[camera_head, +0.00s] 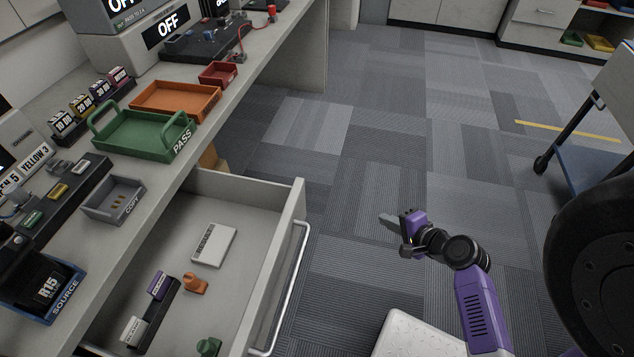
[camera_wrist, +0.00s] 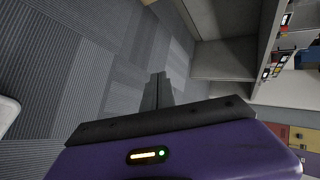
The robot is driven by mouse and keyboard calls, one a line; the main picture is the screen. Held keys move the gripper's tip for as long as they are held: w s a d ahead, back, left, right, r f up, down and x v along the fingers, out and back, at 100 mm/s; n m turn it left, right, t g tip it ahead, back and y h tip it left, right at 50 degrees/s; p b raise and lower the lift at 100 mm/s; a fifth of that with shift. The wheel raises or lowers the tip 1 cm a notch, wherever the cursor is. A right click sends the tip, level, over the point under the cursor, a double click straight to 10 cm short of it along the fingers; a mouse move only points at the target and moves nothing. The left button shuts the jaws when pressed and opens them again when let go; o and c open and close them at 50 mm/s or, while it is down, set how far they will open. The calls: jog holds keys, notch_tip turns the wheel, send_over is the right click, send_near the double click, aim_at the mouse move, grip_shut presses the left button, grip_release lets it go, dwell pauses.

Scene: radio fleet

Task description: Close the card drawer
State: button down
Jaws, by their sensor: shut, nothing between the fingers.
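The card drawer (camera_head: 296,207) is pulled well out from under the counter at the lower left of the head view. A long pale bar handle (camera_head: 287,290) runs along its front. Inside lie a white card-like box (camera_head: 213,245), a dark holder with purple and white pieces (camera_head: 152,311), an orange piece (camera_head: 195,283) and a green piece (camera_head: 208,347). My gripper (camera_head: 385,218) is shut and empty over the floor, to the right of the drawer front and apart from it. In the wrist view its fingers (camera_wrist: 157,90) are together, pointing past bare carpet; the drawer is not clearly seen there.
The counter above the drawer holds a green PASS tray (camera_head: 143,137), an orange tray (camera_head: 174,98), a grey COPY tray (camera_head: 114,200) and a blue SOURCE tray (camera_head: 44,296). A blue cart (camera_head: 590,150) stands at right. The carpet beyond my gripper is clear.

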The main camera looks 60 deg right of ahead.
notch_tip(320, 180, up, 6)
jog(key=w+f+m+t+y+p, duration=0.1)
jog(key=w+m+t+y+p, duration=0.15)
jog(key=m, duration=0.25)
jog(key=m+t+y, duration=0.4)
jog(key=t+y, duration=0.1)
jog(key=y, duration=0.3)
send_near(304, 202)
jog(key=shift+h, duration=0.25)
jog(key=x, duration=0.4)
jog(key=b+x, duration=0.1)
jog(key=x, duration=0.1)
jog(key=shift+w+a+r, duration=0.3)
jog(key=shift+a, duration=0.05)
jog(key=shift+w, duration=0.1)
